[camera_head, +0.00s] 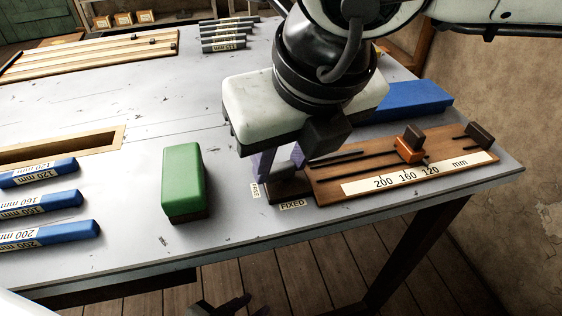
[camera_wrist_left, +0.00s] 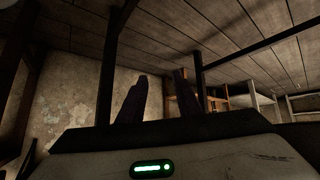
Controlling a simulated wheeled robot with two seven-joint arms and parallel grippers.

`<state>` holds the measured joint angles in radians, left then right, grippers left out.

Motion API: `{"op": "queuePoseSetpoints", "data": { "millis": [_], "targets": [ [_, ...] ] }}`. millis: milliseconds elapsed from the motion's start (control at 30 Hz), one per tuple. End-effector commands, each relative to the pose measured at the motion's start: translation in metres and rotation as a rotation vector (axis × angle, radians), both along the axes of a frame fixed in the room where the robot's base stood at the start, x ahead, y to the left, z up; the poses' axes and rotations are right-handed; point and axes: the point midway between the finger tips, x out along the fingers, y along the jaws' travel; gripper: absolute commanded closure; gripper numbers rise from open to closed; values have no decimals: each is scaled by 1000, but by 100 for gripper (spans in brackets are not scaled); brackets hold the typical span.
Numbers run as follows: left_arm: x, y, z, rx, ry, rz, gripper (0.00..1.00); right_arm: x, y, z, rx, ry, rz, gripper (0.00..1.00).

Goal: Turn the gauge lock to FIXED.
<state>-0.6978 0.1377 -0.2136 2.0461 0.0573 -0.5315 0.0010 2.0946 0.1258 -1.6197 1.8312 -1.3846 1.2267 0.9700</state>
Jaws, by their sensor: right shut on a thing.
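The gauge lock (camera_head: 288,190) is a dark brown block at the left end of the wooden gauge board (camera_head: 330,190) in the head view. A FREE label (camera_head: 255,190) lies at its left and a FIXED label (camera_head: 292,204) at its front. My right gripper (camera_head: 282,166) points down over the lock and is shut on it. The fingers and palm hide its upper part, so I cannot tell which label it points to. My left gripper (camera_head: 246,304) is low, beyond the table's front edge. In the left wrist view its two fingers (camera_wrist_left: 162,98) stand apart with nothing between them.
On the gauge board are an orange slider (camera_head: 408,150) and a 200-160-120 mm scale (camera_head: 405,178). A green block (camera_head: 183,182) stands to the left, with several blue labelled bars (camera_head: 40,205). A blue block (camera_head: 415,100) lies behind the board. The table between is clear.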

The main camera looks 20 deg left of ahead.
Motion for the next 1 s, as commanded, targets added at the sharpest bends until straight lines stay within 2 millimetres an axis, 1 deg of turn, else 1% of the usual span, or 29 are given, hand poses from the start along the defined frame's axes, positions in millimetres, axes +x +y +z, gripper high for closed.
{"op": "queuePoseSetpoints", "data": {
  "millis": [33, 200, 800, 1000],
  "targets": [
    [0, 0, -8, -1, 0, 0, 69, 1, -1, -4, 4, 4, 34, 90],
    [-1, 0, -15, -6, -2, 1, 69, 0, -3, -4, 5, 6, 189, 90],
    [-1, -1, -6, -17, -14, 5, 69, 3, -8, 1, 5, 7, 759, 90],
    [-5, 1, -5, -7, -1, -1, 69, 4, -10, 2, 4, 6, 949, 90]
  ]
}}
